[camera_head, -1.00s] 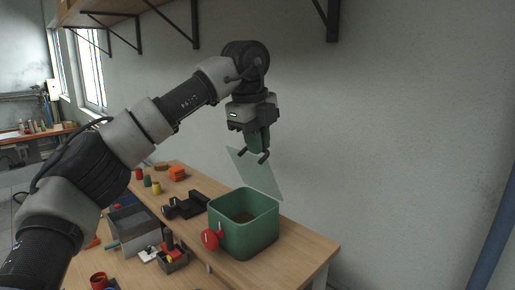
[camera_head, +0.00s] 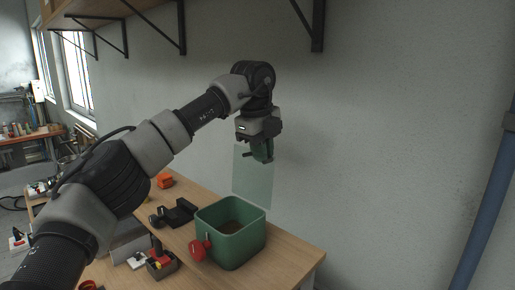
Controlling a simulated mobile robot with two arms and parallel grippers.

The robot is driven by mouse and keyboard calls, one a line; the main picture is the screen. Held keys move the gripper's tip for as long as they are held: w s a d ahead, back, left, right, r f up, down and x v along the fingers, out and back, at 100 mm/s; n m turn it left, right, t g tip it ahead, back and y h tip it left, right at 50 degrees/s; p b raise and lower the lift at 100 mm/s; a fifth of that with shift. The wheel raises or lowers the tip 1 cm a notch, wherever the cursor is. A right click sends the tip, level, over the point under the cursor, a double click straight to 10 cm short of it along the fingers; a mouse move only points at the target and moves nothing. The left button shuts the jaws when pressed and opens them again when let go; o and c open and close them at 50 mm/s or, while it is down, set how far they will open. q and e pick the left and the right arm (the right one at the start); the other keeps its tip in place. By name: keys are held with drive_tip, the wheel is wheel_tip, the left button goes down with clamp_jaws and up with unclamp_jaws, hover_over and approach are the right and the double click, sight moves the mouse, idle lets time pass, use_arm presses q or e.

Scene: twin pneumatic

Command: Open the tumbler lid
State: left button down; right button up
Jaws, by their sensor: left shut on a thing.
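The tumbler is an open-topped green box (camera_head: 240,246) on the wooden bench, with a red knob (camera_head: 196,250) on its front left side. Its lid, a clear greenish panel (camera_head: 253,180), stands nearly upright at the back of the box. Brown material shows inside the box. My left gripper (camera_head: 258,157) is above the box, at the top of the lid. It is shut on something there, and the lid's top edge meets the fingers. My right gripper is not in view.
A black holder (camera_head: 175,214) lies left of the box on the bench (camera_head: 285,262). An orange block (camera_head: 165,181) is farther back. A small bin (camera_head: 162,266) with red and yellow parts is at the front left. A shelf with black brackets (camera_head: 318,25) hangs above.

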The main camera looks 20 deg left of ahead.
use_arm(q)
drive_tip(key=shift+w+d+f, duration=0.15)
drive_tip(key=shift+f, duration=0.25)
drive_tip(key=c, duration=1.5)
unclamp_jaws()
drive_tip(key=shift+o, duration=1.1)
drive_tip(key=shift+w+d+f, duration=0.15)
drive_tip(key=shift+w+d, duration=0.05)
drive_tip(key=shift+w, duration=0.25)
drive_tip(key=shift+o, duration=0.4)
drive_tip(key=shift+w+d+f, duration=0.1)
drive_tip(key=shift+w+d, duration=0.05)
drive_tip(key=shift+w, duration=0.2)
drive_tip(key=shift+s+r, duration=0.2)
drive_tip(key=shift+r, duration=0.05)
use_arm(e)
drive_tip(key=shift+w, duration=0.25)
